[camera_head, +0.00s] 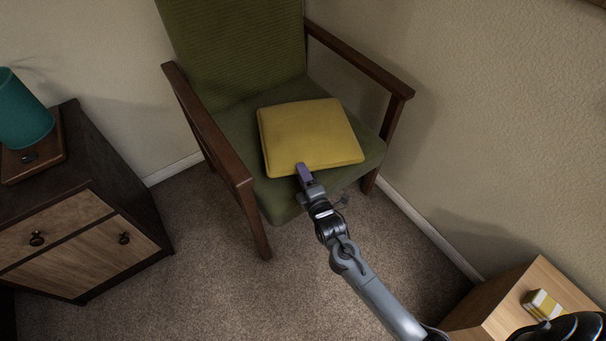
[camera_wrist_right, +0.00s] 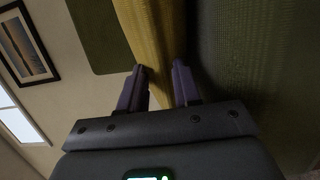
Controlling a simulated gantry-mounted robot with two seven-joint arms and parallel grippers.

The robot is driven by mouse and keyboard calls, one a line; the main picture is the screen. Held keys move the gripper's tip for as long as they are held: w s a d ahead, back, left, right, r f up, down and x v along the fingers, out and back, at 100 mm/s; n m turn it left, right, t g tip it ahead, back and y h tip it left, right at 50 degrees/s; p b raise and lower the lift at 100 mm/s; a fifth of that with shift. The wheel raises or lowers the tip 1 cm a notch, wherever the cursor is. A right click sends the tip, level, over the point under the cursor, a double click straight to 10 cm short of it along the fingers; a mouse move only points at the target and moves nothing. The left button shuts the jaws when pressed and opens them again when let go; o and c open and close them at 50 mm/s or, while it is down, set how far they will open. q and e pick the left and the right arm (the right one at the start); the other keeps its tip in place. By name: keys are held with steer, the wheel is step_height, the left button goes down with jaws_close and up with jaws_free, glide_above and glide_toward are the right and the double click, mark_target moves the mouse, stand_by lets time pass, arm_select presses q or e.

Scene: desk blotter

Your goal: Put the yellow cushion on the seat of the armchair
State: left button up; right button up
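The yellow cushion (camera_head: 308,137) lies over the green seat (camera_head: 281,200) of the armchair, its far side towards the backrest (camera_head: 235,50). My right gripper (camera_head: 303,171) is at the cushion's front edge. In the right wrist view, the fingers of the right gripper (camera_wrist_right: 159,66) lie on both sides of the edge of the cushion (camera_wrist_right: 158,35) and appear shut on it. A dark strip beside the cushion borders the green seat (camera_wrist_right: 255,70); whether the front edge is slightly raised is hard to tell. My left gripper is not in view.
Wooden armrests (camera_head: 215,135) (camera_head: 360,58) flank the seat. A dark cabinet (camera_head: 110,190) with a teal lamp (camera_head: 20,110) stands at left. A light wooden cabinet (camera_head: 500,300) bearing a yellow-and-white block (camera_head: 541,304) is at bottom right. Carpet (camera_head: 215,290) in front is clear.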

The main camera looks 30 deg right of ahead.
steer(key=shift+o, duration=0.4)
steer(key=shift+s+r+p, duration=0.2)
steer(key=shift+s+p, duration=0.15)
steer(key=shift+s, duration=0.1)
steer(key=s+a+r+m+g+y+p, duration=0.1)
steer(key=s+m+g, duration=0.6)
steer(key=s, duration=0.8)
steer(key=s+a+r+m+g+y+p, duration=0.2)
steer(key=s+a+m+g, duration=0.3)
steer(key=s, duration=1.1)
steer(key=shift+a+m+g+p, duration=0.25)
steer(key=shift+m+g+p, duration=0.55)
steer(key=shift+m+g, duration=0.3)
steer(key=shift+w+r, duration=0.1)
steer(key=shift+r, duration=0.1)
